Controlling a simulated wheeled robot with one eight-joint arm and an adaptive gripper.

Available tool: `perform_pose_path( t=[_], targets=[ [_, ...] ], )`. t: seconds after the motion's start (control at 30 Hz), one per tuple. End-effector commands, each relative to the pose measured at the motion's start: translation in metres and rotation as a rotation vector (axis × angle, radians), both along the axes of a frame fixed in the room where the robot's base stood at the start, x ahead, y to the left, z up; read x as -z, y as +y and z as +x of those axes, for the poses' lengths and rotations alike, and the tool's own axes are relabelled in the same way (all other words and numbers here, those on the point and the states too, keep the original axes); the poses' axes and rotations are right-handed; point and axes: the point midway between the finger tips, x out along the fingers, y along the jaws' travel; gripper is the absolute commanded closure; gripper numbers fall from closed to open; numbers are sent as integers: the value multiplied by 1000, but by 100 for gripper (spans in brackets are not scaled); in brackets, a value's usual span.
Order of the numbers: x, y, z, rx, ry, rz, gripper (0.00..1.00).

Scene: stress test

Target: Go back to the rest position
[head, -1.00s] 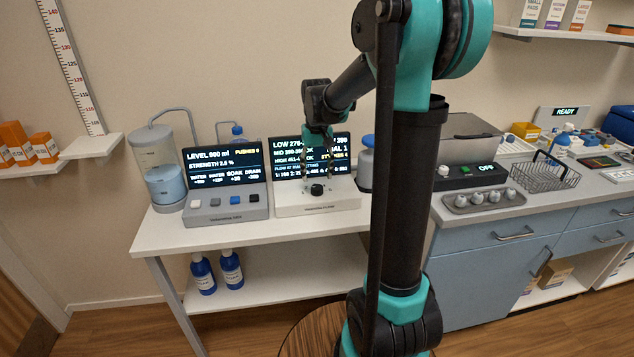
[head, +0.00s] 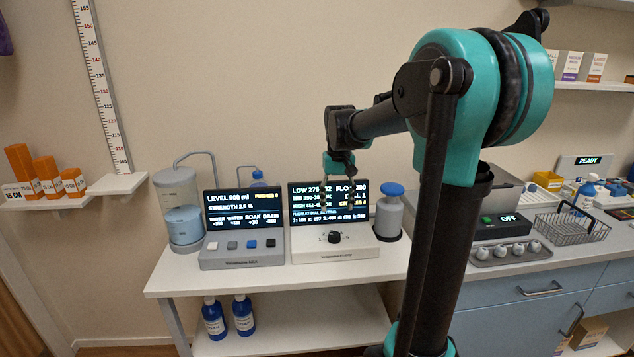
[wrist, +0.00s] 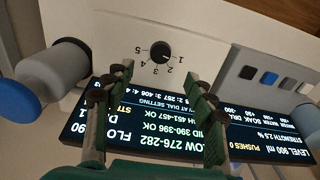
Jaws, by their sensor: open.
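My gripper (head: 338,166) hangs in the air in front of the flow device's screen (head: 329,203), above its dial. In the wrist view my gripper (wrist: 157,90) shows its two fingers well apart with nothing between them. The black dial (head: 334,237) is on the front of the flow device, below the gripper and clear of it. In the wrist view the dial (wrist: 160,50) lies beyond the fingertips, with numbers around it. My arm is raised and bent, reaching left over the white table.
The dosing device (head: 243,226) with its row of buttons stands left of the flow device. A grey bottle with a blue cap (head: 390,212) stands close on the right. A clear tank (head: 182,208) is at the left. A wire basket (head: 571,227) sits on the right counter.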

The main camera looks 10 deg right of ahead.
Motion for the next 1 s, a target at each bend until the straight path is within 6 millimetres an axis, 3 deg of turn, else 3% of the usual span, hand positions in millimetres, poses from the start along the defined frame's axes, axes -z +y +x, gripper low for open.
perform_pose_path(
  t=[0.5, 0.7, 1.0],
  targets=[
    [143, -34, -182, 16, -296, 7, 44],
    [166, -37, -213, 17, -346, 5, 44],
    [168, -37, -215, 17, -351, 5, 44]
  ],
)
